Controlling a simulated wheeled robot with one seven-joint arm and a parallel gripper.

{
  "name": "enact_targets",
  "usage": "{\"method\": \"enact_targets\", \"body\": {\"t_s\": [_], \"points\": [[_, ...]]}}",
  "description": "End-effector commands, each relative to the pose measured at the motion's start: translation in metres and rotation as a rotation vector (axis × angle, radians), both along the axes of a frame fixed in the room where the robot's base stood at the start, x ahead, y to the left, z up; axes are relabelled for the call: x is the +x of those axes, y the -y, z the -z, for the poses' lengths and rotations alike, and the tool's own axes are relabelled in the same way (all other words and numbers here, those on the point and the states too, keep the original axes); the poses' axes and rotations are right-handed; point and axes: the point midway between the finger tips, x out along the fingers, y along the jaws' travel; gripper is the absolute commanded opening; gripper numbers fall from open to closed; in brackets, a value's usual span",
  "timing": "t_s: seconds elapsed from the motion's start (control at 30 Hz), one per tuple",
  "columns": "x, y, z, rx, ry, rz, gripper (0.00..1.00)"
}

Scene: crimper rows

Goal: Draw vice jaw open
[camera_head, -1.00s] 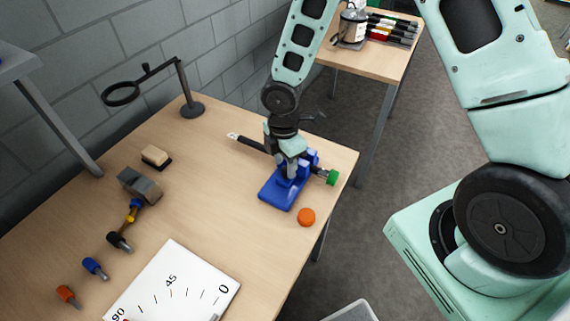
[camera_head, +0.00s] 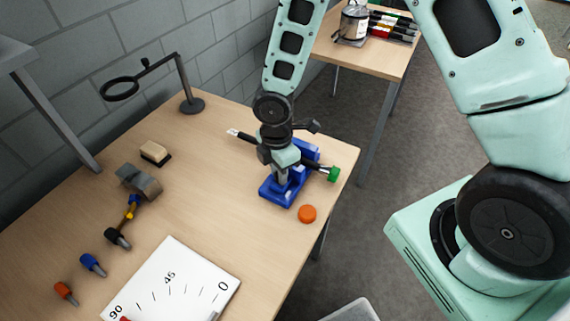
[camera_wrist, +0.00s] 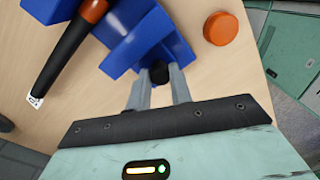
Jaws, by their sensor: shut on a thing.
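The blue vice (camera_head: 272,193) stands near the table's right edge, and my gripper (camera_head: 281,177) is over it, hiding part of its jaws. In the wrist view, the blue vice (camera_wrist: 150,32) is just beyond my fingers. My gripper (camera_wrist: 160,80) is shut on a small black knob (camera_wrist: 160,72) at the vice's near side. A green knob (camera_head: 333,174) shows at the vice's right side. How wide the jaw gap is, I cannot tell.
An orange puck (camera_head: 307,214) sits close in front of the vice. A magnifier stand (camera_head: 191,104), several tools and a white dial board (camera_head: 180,285) are further left.

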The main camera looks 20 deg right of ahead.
Motion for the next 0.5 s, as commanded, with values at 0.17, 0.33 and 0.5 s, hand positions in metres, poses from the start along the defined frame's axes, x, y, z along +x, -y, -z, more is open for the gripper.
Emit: {"method": "enact_targets", "body": {"t_s": [0.17,0.33,0.5], "points": [[-0.0112,-0.0157,0.0004,0.002,0.0,-0.004,0.0],[-0.0122,-0.0167,-0.0003,0.004,-0.002,-0.005,0.0],[-0.0124,-0.0172,-0.0003,0.005,-0.002,-0.006,0.43]]}}
